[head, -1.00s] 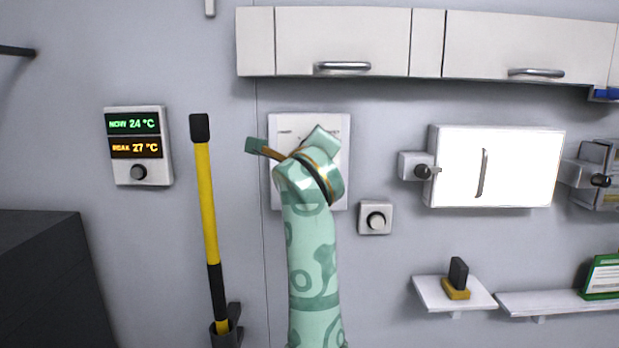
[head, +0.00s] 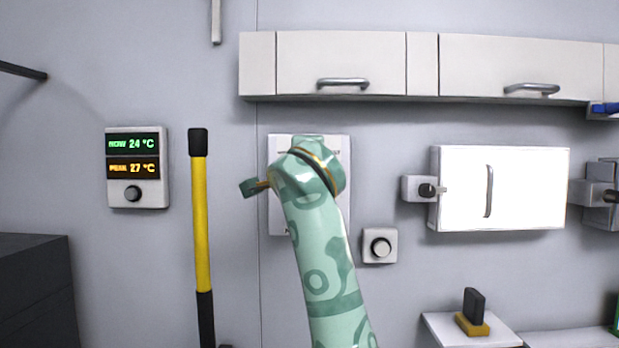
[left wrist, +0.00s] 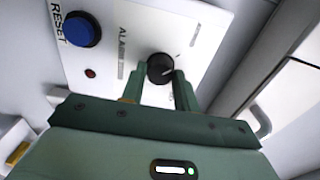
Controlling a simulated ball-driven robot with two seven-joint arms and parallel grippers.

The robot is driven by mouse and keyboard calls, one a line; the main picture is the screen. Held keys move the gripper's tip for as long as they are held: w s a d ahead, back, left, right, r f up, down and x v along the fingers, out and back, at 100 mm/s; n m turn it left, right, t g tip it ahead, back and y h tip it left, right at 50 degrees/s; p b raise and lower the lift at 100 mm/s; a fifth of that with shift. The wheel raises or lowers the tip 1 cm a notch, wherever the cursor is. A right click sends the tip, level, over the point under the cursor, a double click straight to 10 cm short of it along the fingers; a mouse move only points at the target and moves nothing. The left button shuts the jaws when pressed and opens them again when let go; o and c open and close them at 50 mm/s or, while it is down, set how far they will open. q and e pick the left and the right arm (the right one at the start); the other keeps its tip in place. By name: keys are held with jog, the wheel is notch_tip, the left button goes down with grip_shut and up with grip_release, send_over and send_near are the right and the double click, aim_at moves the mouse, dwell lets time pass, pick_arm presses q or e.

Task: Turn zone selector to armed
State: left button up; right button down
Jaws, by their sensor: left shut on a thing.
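The white control panel (head: 279,222) hangs on the wall behind my left arm in the head view, which hides most of its face. In the left wrist view the panel (left wrist: 110,55) carries a blue RESET button (left wrist: 81,29), a red lamp (left wrist: 90,73), an ALARM label and a black round selector knob (left wrist: 160,66) with a pale pointer mark. My left gripper (left wrist: 161,76) is shut on the knob, one finger on each side. The words around the knob are too small or hidden to read. My right gripper is not in view.
A small knob box (head: 380,246) is right of the panel. A white wall cabinet (head: 520,188) is farther right, and upper cupboards (head: 340,62) hang above. A yellow-and-black pole (head: 202,225) and a temperature display (head: 138,168) are to the left.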

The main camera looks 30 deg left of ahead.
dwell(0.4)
pick_arm(q)
jog(key=o, duration=0.7)
jog(key=shift+o, duration=1.3)
jog(key=shift+w, duration=0.15)
jog(key=b+v, duration=0.1)
jog(key=v, duration=1.5)
jog(key=shift+s, duration=0.25)
